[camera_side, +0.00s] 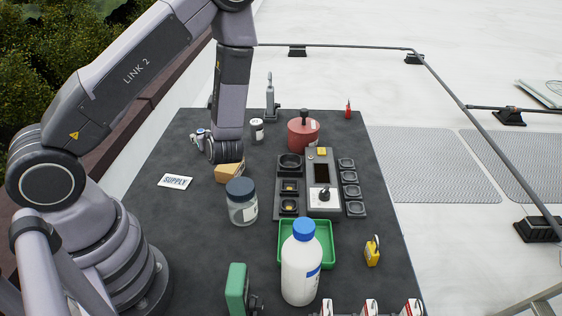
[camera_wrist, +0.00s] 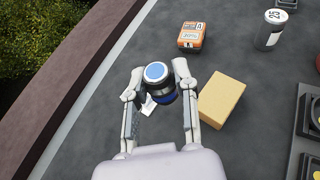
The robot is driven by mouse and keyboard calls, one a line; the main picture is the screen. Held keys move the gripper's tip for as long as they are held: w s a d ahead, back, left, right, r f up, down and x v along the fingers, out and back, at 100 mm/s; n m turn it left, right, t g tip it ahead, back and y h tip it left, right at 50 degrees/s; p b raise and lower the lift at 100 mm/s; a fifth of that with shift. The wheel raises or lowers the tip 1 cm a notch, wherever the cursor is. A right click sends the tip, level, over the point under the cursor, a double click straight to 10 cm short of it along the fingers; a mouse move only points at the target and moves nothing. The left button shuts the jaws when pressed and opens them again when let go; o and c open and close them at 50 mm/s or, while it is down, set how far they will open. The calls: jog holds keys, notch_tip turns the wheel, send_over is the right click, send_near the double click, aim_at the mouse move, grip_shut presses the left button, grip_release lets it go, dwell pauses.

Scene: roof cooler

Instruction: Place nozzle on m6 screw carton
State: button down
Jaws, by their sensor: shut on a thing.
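My gripper (camera_wrist: 155,80) has its two fingers on either side of a round, dark piece with a blue disc and pale ring on top, which I take for the nozzle (camera_wrist: 156,72). It is shut on this piece. A bit of blue and white beside my arm in the side view looks like the same nozzle (camera_side: 200,134); my arm hides most of the gripper there. A plain tan cardboard box, probably the m6 screw carton (camera_wrist: 223,98), lies just right of the fingers, apart from the nozzle. The carton (camera_side: 229,173) also shows below my arm in the side view.
A blue-lidded jar (camera_side: 242,203), red pot (camera_side: 303,132), instrument tray (camera_side: 288,184), green tray (camera_side: 328,262) and white bottle (camera_side: 301,272) stand rightward. A SUPPLY card (camera_side: 175,182) lies left.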

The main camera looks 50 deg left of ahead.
jog(key=s+d+r, duration=0.1)
jog(key=s, duration=0.1)
send_over(230, 169)
jog(key=a, duration=0.3)
notch_tip(230, 169, down, 4)
jog(key=f, duration=0.1)
jog(key=w+f, duration=0.1)
jog(key=f, duration=0.1)
jog(key=w+a+f, duration=0.1)
jog(key=w+f, duration=0.1)
jog(key=shift+w+a+f, duration=0.1)
jog(key=shift+w+f, duration=0.05)
jog(key=shift+f, duration=0.8)
jog(key=shift+w+f, duration=0.1)
jog(key=shift+f, duration=0.8)
jog(key=shift+f, duration=0.1)
jog(key=c, duration=0.9)
grip_release()
jog(key=shift+o, duration=0.2)
